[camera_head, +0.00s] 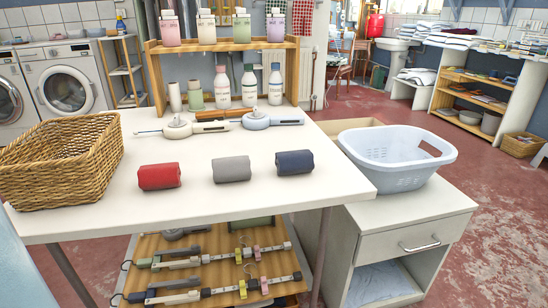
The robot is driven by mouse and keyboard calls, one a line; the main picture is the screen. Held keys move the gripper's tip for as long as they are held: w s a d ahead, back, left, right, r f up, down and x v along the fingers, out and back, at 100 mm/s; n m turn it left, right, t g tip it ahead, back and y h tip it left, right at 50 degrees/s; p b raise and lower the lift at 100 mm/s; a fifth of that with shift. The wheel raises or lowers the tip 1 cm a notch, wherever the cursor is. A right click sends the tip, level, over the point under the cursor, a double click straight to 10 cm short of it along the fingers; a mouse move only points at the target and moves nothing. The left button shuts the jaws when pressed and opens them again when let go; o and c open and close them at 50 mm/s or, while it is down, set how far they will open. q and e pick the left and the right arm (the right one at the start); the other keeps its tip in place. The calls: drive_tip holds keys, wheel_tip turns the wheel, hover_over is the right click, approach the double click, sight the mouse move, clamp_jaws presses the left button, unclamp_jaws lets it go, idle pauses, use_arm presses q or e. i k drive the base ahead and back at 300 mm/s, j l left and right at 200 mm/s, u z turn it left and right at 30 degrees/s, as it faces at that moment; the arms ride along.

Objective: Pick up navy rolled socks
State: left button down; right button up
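The navy rolled socks (294,162) lie on the white tabletop, the rightmost of three rolls in a row. A grey roll (231,169) lies to their left, with a clear gap between. A red roll (159,176) lies farther left. Nothing touches or covers the navy roll. Neither of my grippers shows in the head view.
A wicker basket (62,165) stands at the table's left. A pale blue laundry basket (397,157) sits on a lower cabinet (398,218) at the right. The tabletop's front is clear.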

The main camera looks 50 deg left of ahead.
sight(293, 162)
drive_tip(key=u, duration=1.4)
